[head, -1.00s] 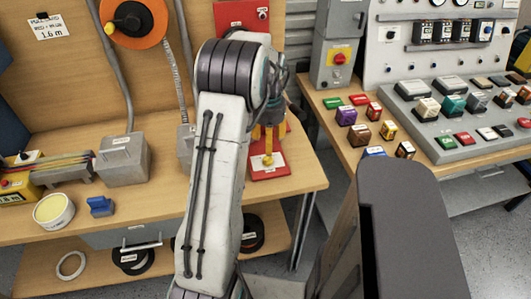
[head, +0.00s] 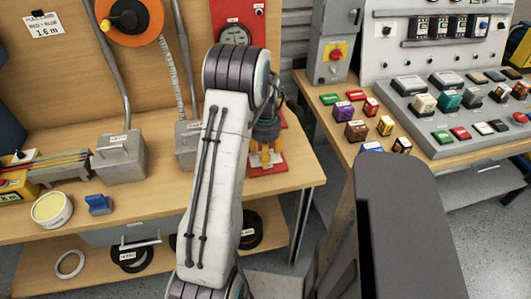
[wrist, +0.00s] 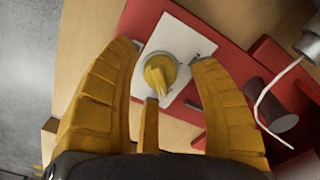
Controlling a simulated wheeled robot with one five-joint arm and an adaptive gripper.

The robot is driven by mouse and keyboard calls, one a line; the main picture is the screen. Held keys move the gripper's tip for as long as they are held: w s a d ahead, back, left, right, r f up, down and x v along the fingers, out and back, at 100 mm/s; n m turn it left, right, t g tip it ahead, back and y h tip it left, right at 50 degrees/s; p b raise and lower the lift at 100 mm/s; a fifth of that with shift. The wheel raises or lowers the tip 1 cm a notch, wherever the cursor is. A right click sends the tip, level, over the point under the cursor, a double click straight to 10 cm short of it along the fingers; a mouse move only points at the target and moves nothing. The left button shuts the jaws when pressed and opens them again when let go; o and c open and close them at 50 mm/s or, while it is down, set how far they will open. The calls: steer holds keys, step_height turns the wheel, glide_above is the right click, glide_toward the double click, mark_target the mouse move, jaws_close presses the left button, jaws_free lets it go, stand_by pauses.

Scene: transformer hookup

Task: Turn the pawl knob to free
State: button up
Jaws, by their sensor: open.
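The pawl knob (wrist: 158,73) is a yellow round knob with a raised grip bar. It sits on a white plate (wrist: 178,38) on a red base (wrist: 228,45). My gripper (wrist: 165,52) is open, with yellow fingers to the left and right of the knob and a third, narrower finger below it. Gaps show between the side fingers and the knob, so nothing is held. In the head view my gripper (head: 264,153) points down over the red base (head: 270,172), and the knob cannot be told apart from the fingers.
A dark cylinder (wrist: 270,98) and a white cable (wrist: 262,112) are right of the knob in the wrist view. The bench's right edge is close by. Coloured blocks (head: 356,130) lie on the right table.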

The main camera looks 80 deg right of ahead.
jaws_close()
stand_by(0.7)
